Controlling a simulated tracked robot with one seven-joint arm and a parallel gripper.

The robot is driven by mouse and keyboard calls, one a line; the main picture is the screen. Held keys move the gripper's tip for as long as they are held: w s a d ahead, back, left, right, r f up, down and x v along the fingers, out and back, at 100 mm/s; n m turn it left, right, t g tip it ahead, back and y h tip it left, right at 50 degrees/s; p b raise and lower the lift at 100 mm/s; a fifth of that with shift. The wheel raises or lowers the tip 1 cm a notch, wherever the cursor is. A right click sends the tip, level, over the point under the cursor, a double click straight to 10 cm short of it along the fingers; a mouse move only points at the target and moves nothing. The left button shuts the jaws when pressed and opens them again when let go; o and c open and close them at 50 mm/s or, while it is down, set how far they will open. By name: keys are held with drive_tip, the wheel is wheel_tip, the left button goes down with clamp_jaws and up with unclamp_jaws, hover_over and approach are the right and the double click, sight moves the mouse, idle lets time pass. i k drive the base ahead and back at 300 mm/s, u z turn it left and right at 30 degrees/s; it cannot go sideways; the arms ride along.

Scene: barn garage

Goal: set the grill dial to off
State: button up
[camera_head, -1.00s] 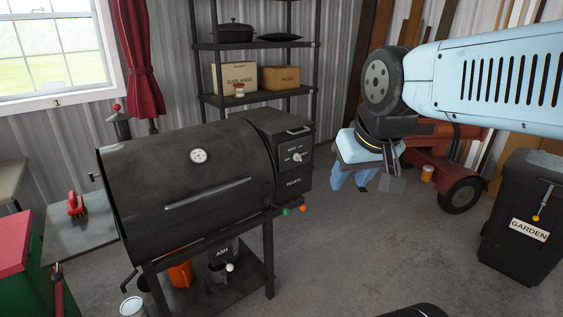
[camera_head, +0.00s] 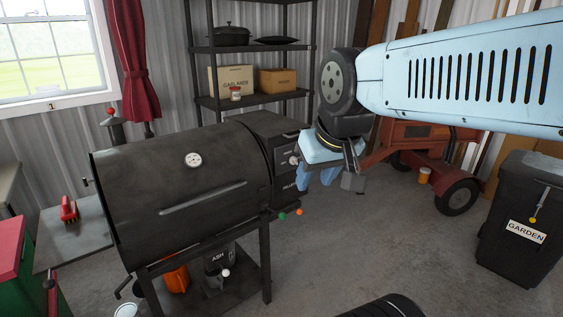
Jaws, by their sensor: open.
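The dark pellet grill (camera_head: 180,185) stands left of centre with its lid shut. Its control box (camera_head: 275,140) is on the right end. The grill dial, a small pale knob (camera_head: 293,160), shows on the panel, partly crowded by my gripper; its pointer setting cannot be read here. My gripper (camera_head: 316,178), with light blue fingers, is open and empty. It is just right of the dial and in front of the panel. I cannot tell whether the fingers touch the dial. Part of the panel is hidden behind my gripper.
A green knob (camera_head: 282,216) and an orange knob (camera_head: 299,212) sit below the control box. A shelf rack (camera_head: 245,102) stands behind the grill. A red wheeled machine (camera_head: 425,158) and a black garden bin (camera_head: 518,215) are to the right.

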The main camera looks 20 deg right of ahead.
sight(293, 160)
drive_tip(key=i, duration=0.85)
drive_tip(key=z, duration=0.05)
